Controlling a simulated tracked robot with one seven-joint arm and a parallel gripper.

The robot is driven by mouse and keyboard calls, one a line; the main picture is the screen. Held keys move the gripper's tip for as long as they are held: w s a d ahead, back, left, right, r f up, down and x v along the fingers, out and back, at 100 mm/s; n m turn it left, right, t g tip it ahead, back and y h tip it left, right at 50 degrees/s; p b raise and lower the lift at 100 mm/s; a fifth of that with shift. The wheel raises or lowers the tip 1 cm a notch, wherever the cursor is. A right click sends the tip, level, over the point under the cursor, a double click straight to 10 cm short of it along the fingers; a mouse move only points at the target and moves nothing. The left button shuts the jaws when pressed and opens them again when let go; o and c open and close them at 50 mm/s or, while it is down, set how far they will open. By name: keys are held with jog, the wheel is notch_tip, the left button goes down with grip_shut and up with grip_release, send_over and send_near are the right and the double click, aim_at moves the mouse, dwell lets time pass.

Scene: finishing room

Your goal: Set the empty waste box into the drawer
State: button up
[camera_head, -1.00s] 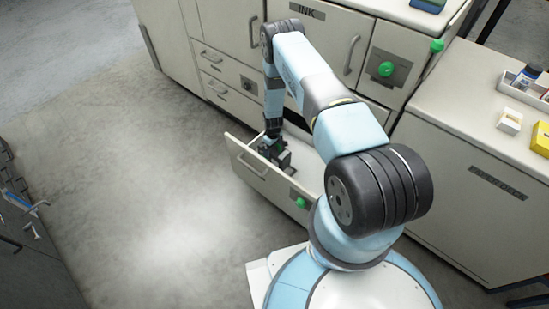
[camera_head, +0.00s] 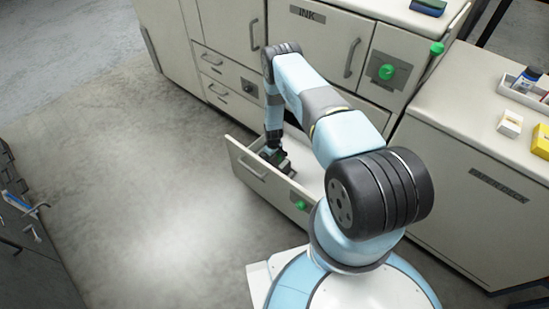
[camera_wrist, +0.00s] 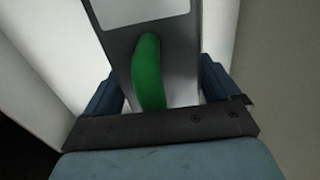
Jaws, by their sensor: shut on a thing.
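The drawer (camera_head: 240,165) is pulled open below the cabinet marked INK, with its pale inside showing. My gripper (camera_head: 270,150) reaches down into it near its left end. It is shut on the waste box (camera_head: 285,166), a small dark grey box that sits low behind the drawer front, partly hidden by the front and my gripper. In the wrist view my gripper's blue fingers (camera_wrist: 155,92) stand on either side of the grey waste box (camera_wrist: 183,60) and its green handle (camera_wrist: 148,75). Pale drawer walls flank it. I cannot tell whether its base touches the drawer floor.
A green knob (camera_head: 301,205) is on the drawer front's right part. Another green knob (camera_head: 386,72) is on the cabinet above. A counter (camera_head: 450,125) at right holds a tray (camera_head: 520,92) and yellow box (camera_head: 541,140). The floor (camera_head: 150,190) left of the drawer is clear.

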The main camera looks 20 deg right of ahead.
jog(key=shift+f, duration=0.1)
jog(key=o, duration=0.9)
jog(key=shift+o, duration=0.2)
